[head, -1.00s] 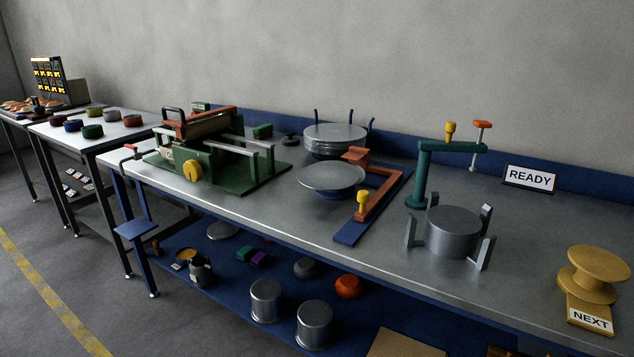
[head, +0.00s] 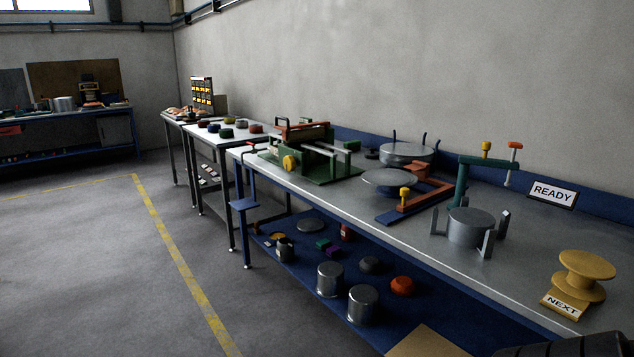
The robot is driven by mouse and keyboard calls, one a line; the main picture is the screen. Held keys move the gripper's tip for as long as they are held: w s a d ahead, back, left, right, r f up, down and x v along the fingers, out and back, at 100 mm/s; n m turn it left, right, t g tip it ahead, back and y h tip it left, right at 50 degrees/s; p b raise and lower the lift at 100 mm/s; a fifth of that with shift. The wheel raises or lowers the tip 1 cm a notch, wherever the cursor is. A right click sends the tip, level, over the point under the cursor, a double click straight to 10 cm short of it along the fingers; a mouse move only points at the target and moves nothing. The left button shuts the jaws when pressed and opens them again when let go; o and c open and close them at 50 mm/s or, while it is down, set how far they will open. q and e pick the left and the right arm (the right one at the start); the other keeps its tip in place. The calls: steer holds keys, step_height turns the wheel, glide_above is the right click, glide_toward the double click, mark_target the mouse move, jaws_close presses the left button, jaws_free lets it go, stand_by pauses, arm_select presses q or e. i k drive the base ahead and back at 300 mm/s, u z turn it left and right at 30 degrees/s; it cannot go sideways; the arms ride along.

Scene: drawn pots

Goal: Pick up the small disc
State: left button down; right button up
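Several flat grey discs are in view, and I cannot tell for certain which is the small disc. Another flat grey disc (head: 311,226) lies on the blue lower shelf. Neither gripper's fingers show. A dark part at the bottom right corner looks like my own arm.
The metal bench (head: 345,205) also carries a green press (head: 315,155), a teal clamp post (head: 460,183), a pronged grey cylinder (head: 471,227) and a yellow spool (head: 584,275). Grey cans (head: 330,279) stand on the lower shelf. Open floor (head: 95,270) lies to the left.

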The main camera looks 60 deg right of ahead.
mark_target(379, 177)
steer(key=i, duration=1.3)
steer(key=z, duration=1)
steer(key=i, duration=1.45)
steer(key=z, duration=1.4)
